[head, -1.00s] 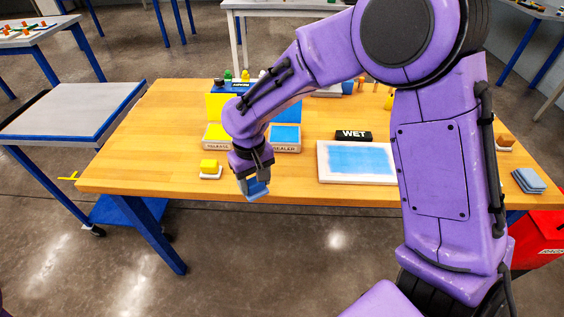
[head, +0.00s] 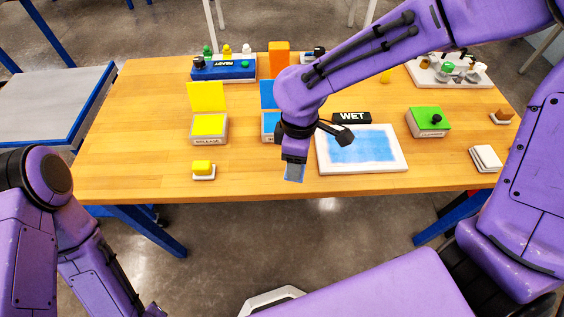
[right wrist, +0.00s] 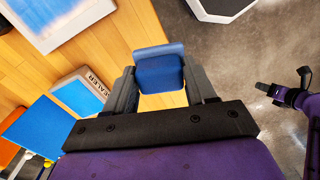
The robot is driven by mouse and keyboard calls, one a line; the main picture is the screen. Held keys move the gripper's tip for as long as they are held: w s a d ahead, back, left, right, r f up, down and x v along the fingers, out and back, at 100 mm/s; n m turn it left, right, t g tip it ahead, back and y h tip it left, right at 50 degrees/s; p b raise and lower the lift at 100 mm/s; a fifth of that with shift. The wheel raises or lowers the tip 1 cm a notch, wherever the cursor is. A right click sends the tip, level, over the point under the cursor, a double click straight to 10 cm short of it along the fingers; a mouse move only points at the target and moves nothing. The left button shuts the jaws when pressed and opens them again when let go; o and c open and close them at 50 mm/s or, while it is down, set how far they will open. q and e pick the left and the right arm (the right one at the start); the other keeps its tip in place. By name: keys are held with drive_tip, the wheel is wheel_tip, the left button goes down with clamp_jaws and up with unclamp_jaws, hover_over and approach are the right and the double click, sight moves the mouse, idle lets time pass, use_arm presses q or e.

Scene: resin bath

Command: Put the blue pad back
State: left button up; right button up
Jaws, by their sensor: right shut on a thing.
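My right gripper (head: 294,158) is shut on the blue pad (head: 294,173), near the table's front edge, left of the wet tray. In the right wrist view the blue pad (right wrist: 160,70) sits between the two fingers. The sealer box (right wrist: 82,93) has a blue inside and an open blue lid (right wrist: 40,128). In the head view the sealer box (head: 268,128) is behind my right gripper and partly hidden by it. A white dish with a yellow pad (head: 203,166) stands at the front left. No empty dish for the blue pad shows. My left gripper is out of view.
A white-framed tray (head: 398,165) with blue liquid stands under a black WET sign (head: 351,118). The yellow release box (head: 210,130), a green-topped box (head: 428,121), white squares (head: 486,157) and an orange block (head: 279,58) also stand on the table.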

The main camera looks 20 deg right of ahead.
drive_tip(key=s+a+r+n+p, duration=0.25)
drive_tip(key=s+r+n, duration=0.35)
drive_tip(key=n, duration=0.5)
drive_tip(key=shift+n, duration=0.4)
drive_tip(key=w+f+p, duration=0.1)
drive_tip(key=w+f, duration=0.2)
drive_tip(key=w, duration=0.1)
drive_tip(key=w+f+p, duration=0.1)
drive_tip(key=w+f, duration=0.3)
drive_tip(key=w+d+f+p, duration=0.1)
drive_tip(key=w+f, duration=0.3)
wheel_tip(320, 180, down, 3)
drive_tip(key=shift+r+p, duration=0.1)
drive_tip(key=shift+p, duration=0.25)
drive_tip(key=shift+w+f, duration=0.15)
drive_tip(key=shift+f, duration=0.2)
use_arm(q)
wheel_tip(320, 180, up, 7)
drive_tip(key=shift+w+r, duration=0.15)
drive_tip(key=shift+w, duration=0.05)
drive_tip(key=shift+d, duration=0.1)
use_arm(e)
drive_tip(key=shift+f, duration=0.15)
drive_tip(key=o, duration=0.9)
drive_tip(key=shift+o, duration=0.2)
